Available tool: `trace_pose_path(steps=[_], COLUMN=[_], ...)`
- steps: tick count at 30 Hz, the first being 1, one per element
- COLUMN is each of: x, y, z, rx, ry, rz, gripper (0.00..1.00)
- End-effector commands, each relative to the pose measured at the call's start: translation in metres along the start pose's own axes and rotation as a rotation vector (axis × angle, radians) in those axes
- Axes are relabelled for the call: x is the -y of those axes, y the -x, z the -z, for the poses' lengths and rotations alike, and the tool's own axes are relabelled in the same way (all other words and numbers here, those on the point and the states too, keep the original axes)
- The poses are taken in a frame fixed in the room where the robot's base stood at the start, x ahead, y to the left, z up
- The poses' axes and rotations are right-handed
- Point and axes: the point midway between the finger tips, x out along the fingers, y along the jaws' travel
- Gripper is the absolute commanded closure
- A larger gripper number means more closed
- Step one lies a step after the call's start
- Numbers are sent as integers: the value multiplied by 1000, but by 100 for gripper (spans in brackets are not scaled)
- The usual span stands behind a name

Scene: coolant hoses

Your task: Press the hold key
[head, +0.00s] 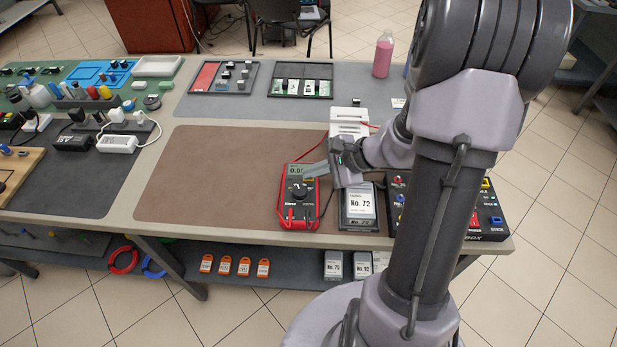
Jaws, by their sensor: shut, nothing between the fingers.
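A red and dark multimeter (285,215) lies on the brown mat, with its display (295,170) at the far end and a round dial in the middle. The display reads zeros in part; my fingers cover its right side. My gripper (307,172) comes in from the right, shut and empty, with its tips over the upper right of the meter. A small yellow spot shows just below the tips; I cannot tell if it is the hold key, or whether the tips touch the meter.
A case labelled No. 72 (361,203) stands just right of the meter. A black box with coloured sockets (488,213) is at the right table edge, partly behind my arm. Leads run beside the meter. The brown mat (210,180) is clear to the left.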

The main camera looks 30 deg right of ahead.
Motion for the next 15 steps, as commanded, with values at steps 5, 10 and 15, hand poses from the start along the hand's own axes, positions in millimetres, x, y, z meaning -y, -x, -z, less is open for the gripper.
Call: trace_pose_path(steps=[5,10,15], x=[2,7,8], y=[2,10,11], z=[-2,-7,-8], rx=[0,0,0], ry=[0,2,1], rz=[0,0,-1], gripper=[100,100,100])
